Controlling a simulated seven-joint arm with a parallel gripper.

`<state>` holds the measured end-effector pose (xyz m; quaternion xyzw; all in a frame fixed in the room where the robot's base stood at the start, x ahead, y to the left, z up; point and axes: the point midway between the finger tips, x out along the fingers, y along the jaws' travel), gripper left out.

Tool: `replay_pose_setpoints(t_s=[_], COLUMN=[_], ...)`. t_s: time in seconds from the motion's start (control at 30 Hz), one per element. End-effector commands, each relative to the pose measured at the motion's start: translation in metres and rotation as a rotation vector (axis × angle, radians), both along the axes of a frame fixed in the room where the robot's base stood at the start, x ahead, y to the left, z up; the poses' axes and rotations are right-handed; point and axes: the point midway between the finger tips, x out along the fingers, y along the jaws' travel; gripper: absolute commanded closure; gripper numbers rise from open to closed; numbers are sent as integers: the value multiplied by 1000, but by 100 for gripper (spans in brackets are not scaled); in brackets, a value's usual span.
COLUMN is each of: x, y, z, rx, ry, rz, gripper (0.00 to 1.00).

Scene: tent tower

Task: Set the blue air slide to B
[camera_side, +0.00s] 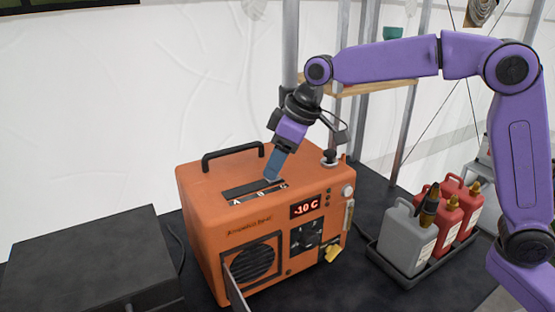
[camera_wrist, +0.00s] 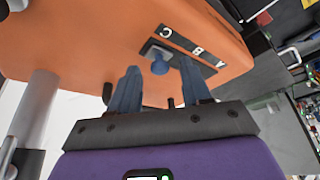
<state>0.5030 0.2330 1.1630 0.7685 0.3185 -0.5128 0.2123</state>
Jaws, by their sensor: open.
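The orange heater box (camera_side: 215,215) has a slot on top with a white-on-black strip lettered A, B and C (camera_wrist: 196,50). The blue slide knob (camera_wrist: 159,67) sits in the slot at the C end in the wrist view. My gripper (camera_side: 272,178) points down at the slot from above. Its fingers (camera_wrist: 157,72) are open, one on either side of the knob in the wrist view. I cannot tell whether they touch it. In the side view the fingers hide the knob.
A black carry handle (camera_side: 232,152) stands behind the slot. A dark case (camera_side: 85,260) is to the left. A tray of grey (camera_side: 405,240) and red canisters is to the right.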

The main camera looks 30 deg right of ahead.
Motion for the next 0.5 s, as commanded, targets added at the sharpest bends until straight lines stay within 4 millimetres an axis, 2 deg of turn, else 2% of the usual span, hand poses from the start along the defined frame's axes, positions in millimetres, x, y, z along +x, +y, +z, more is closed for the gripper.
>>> replay_pose_setpoints(t_s=[0.17,0.2,0.33,0.5], x=[0,0,0,0], y=[0,0,0,1], z=[0,0,0,0], rx=[0,0,0,0], ry=[0,0,0,0], rz=[0,0,0,1], gripper=[52,59,100,100])
